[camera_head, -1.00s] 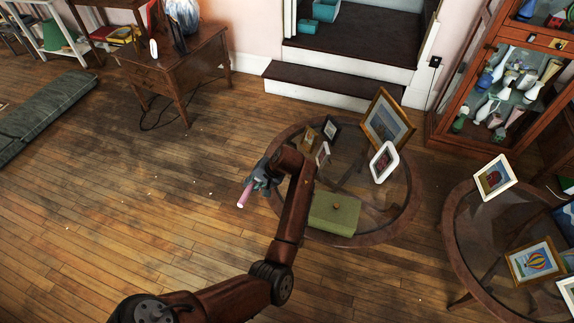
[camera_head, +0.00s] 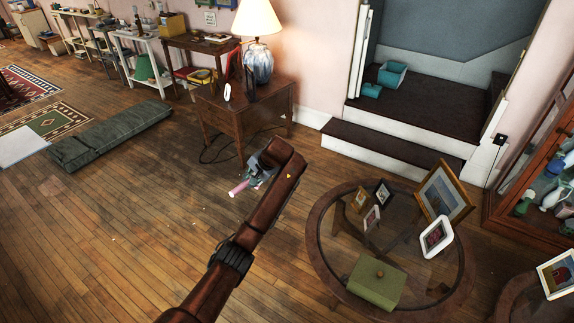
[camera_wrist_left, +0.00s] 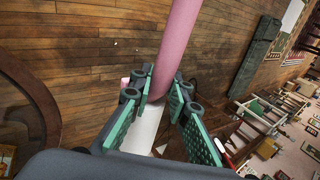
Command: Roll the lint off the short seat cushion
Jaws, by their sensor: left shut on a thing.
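My left gripper (camera_head: 256,178) is shut on a lint roller with a pink part (camera_head: 238,188), held above the wooden floor. In the left wrist view the gripper (camera_wrist_left: 158,100) grips the roller between its green finger pads; the long pink part (camera_wrist_left: 178,45) points up and a white part (camera_wrist_left: 143,130) shows between the fingers. A flat grey-green cushion (camera_head: 115,135) lies on the floor at the left, well apart from the gripper; it also shows in the left wrist view (camera_wrist_left: 257,55). I cannot tell any lint on it. My right gripper is out of view.
A round glass-topped table (camera_head: 318,240) with picture frames and an olive box (camera_head: 375,283) stands at right. A wooden desk (camera_head: 225,122) with a lamp (camera_head: 257,40) stands behind the gripper. Dark steps (camera_head: 395,150) are at back right. Floor between gripper and cushion is mostly clear.

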